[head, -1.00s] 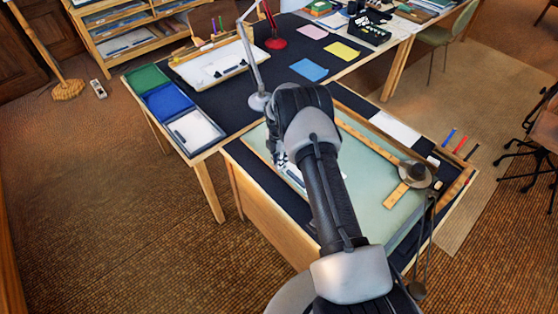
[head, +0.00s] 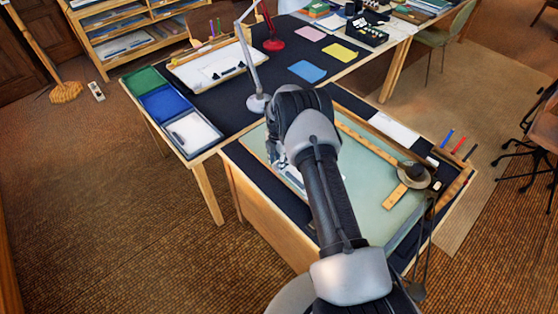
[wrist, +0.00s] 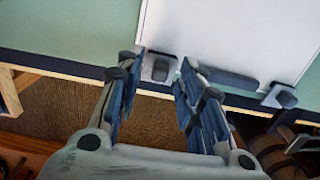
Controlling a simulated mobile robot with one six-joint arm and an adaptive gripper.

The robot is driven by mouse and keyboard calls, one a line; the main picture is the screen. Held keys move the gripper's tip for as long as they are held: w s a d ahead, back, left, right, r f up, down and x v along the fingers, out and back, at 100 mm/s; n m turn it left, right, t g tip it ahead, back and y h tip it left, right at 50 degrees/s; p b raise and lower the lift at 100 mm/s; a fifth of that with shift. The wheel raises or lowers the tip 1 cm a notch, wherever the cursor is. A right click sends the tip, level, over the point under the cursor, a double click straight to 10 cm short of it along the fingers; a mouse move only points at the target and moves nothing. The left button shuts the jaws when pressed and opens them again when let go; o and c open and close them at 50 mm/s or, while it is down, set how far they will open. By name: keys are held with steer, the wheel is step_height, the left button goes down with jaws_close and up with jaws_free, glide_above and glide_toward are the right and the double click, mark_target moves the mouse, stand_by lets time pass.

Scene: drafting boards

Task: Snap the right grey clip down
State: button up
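In the wrist view, a small grey clip (wrist: 158,68) sits at the edge of a white sheet (wrist: 225,35) on the pale green drafting board (wrist: 65,28). A second grey clip (wrist: 281,97) lies farther right in that picture, beyond a dark bar (wrist: 228,78). My gripper (wrist: 160,66) is open and empty, its fingertips on either side of the first clip. I cannot tell whether they touch it, nor whether either clip's lever is up or down. In the head view my arm hides most of the clip area on the board (head: 375,185).
A desk lamp (head: 256,102) stands on the neighbouring dark table, behind my arm. Blue (head: 160,102) and green (head: 142,78) trays are at that table's left edge.

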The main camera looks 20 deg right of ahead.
step_height(320, 180, up, 12)
steer(key=shift+a, duration=0.15)
stand_by(0.5)
stand_by(0.3)
steer(key=s+a+r+m+t+b, duration=0.1)
steer(key=s+a+r+m, duration=0.3)
steer(key=r, duration=0.4)
steer(key=s+a+r+m+t+b, duration=0.1)
steer(key=s+r+m, duration=0.2)
steer(key=s+r, duration=0.4)
steer(key=s+a+r+m+t+b, duration=0.1)
steer(key=s+a+r+m, duration=0.3)
steer(key=r, duration=0.6)
steer(key=s+a+f+m+t+b, duration=0.1)
steer(key=s+m, duration=1)
steer(key=s, duration=1.2)
steer(key=shift+s+a+f+t+b, duration=0.15)
steer(key=shift+s+a+t+b, duration=0.2)
steer(key=shift+a+b, duration=0.5)
